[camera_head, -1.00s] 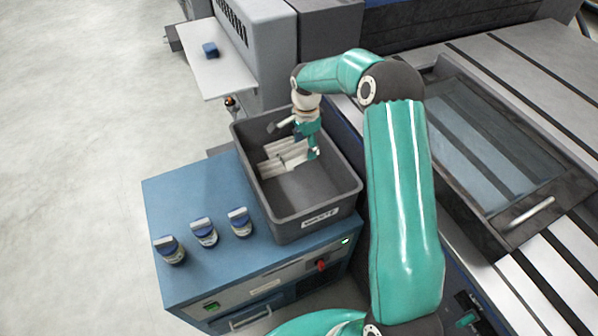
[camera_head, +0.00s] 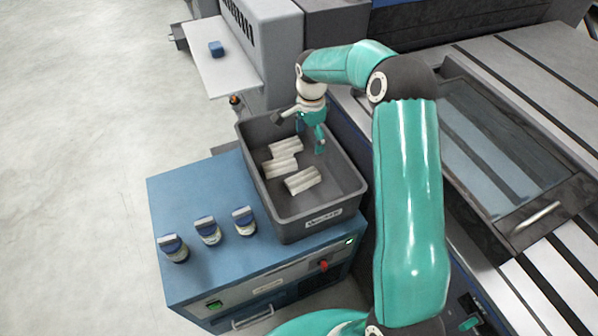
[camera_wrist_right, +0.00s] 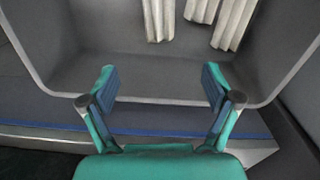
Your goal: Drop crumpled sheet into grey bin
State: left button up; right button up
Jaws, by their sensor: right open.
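The grey bin (camera_head: 300,227) stands on a blue cabinet, its front label partly legible. Three pale, ridged crumpled sheets lie inside it: one towards the back (camera_head: 286,147), one in the middle (camera_head: 281,167) and one nearer the front (camera_head: 302,180). My right gripper (camera_head: 311,140) points down over the back right part of the bin, open and empty. In the right wrist view its spread fingers (camera_wrist_right: 158,78) show nothing between them but bin wall and rim (camera_wrist_right: 150,101). The sheets (camera_wrist_right: 157,20) lie beyond the fingertips, cut by the top edge. My left gripper is out of view.
Three blue-capped containers (camera_head: 208,231) stand on the blue cabinet top (camera_head: 185,190) left of the bin. A pale shelf (camera_head: 222,72) holding a small blue block (camera_head: 216,48) juts out behind. A large machine with a dark-framed window (camera_head: 490,150) is on the right.

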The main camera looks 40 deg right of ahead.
notch_tip(320, 180, up, 9)
dwell(0.3)
jog(key=shift+f, duration=0.1)
